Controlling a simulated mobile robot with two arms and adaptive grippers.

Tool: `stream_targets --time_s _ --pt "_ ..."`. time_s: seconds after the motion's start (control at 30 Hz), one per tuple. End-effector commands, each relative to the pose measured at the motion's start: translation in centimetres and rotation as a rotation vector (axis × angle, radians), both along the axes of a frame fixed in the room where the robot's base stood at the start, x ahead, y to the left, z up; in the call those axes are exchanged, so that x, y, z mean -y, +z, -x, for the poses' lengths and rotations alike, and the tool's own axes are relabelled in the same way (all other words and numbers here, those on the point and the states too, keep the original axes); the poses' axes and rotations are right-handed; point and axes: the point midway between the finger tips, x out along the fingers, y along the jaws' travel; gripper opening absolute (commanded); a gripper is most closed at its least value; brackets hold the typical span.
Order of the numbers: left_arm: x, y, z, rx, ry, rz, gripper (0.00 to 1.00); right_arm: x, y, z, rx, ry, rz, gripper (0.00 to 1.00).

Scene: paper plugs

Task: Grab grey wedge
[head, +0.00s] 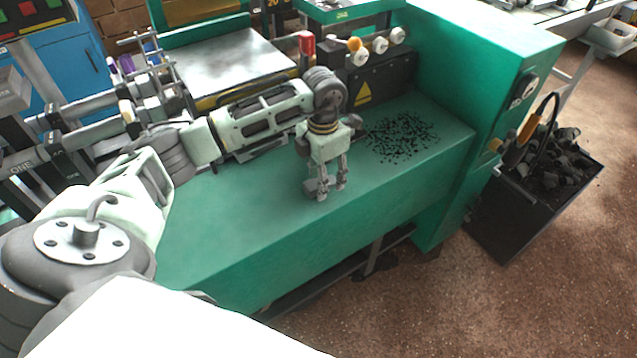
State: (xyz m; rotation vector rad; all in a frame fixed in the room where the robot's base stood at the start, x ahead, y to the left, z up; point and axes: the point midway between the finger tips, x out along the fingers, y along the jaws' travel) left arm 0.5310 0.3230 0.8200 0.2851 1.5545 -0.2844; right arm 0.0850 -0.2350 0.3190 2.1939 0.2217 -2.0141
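My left gripper (331,188) points down over the front part of the green machine top (250,215). Its two fingers stand apart with a narrow gap between them, and I see nothing clearly held there. The fingertips are at or just above the green surface; I cannot tell if they touch it. I cannot make out a separate grey wedge on the machine top; one may be hidden by the fingers. My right gripper is not in view.
Small black bits (402,136) lie scattered on the machine top, right of the gripper. A dark bin (510,222) with dark grey chunks (560,160) stands on the floor at the right. The green top left of the gripper is clear.

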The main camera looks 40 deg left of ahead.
Motion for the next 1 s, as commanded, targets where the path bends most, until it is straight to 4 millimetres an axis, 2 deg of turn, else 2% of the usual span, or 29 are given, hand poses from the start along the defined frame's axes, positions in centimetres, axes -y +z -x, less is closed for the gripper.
stream_targets --time_s 0.1,0.3,0.8,1.0 --pt "0.01 -0.66 0.01 0.001 0.0 0.0 0.49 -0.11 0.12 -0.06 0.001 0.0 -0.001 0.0" --pt "0.03 -0.72 -0.01 0.002 -0.001 0.001 0.49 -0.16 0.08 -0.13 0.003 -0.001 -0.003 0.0" --pt "0.05 -0.67 -0.01 0.002 -0.001 0.002 0.05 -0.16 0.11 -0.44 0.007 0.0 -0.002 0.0" --pt "0.04 -0.65 -0.03 0.002 -0.001 0.002 0.05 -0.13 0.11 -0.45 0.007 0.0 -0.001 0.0"
